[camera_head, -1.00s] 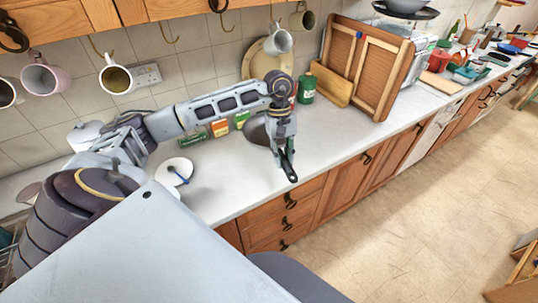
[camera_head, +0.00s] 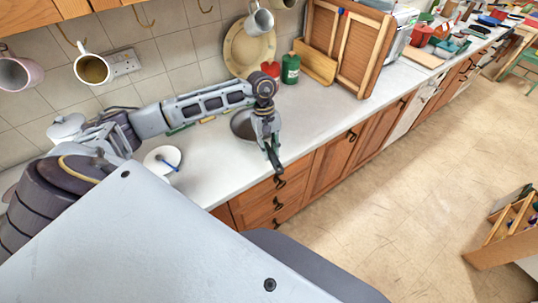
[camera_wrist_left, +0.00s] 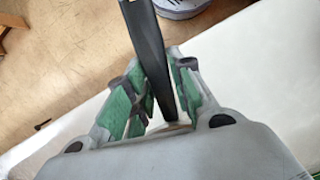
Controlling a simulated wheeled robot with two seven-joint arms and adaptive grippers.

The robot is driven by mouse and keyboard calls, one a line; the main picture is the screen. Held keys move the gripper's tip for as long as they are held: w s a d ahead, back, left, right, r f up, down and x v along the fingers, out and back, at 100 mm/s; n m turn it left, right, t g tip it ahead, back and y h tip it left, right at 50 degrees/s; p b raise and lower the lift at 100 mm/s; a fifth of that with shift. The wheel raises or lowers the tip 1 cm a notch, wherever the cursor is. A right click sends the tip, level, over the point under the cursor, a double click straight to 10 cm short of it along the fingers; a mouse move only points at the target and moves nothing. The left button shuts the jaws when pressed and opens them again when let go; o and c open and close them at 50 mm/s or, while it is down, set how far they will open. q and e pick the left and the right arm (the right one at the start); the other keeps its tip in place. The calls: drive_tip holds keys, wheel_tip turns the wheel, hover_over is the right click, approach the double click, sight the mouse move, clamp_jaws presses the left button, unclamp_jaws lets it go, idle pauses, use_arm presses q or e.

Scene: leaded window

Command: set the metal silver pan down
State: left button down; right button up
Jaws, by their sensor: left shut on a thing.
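The metal silver pan (camera_head: 241,125) is at the worktop beside the arm, partly hidden behind my wrist. Its dark handle points towards the front edge of the counter. My left gripper (camera_head: 271,146) points down and is shut on this handle. In the left wrist view the long black handle (camera_wrist_left: 148,55) runs between the green-padded fingers of the gripper (camera_wrist_left: 153,105), and the pan's bowl is hidden. I cannot tell whether the pan's base touches the worktop. My right gripper is not in view.
A white round plate (camera_head: 155,162) with a blue item lies left on the worktop (camera_head: 205,178). A green canister (camera_head: 290,69), a red item (camera_head: 270,69) and a wooden framed window (camera_head: 348,45) stand behind. Mugs hang above. Worktop right of the gripper is clear.

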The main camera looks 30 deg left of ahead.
use_arm(q)
drive_tip(key=shift+f, duration=0.2)
drive_tip(key=shift+f+p, duration=0.45)
drive_tip(key=shift+f, duration=1.4)
drive_tip(key=c, duration=1.2)
unclamp_jaws()
drive_tip(key=shift+c, duration=0.2)
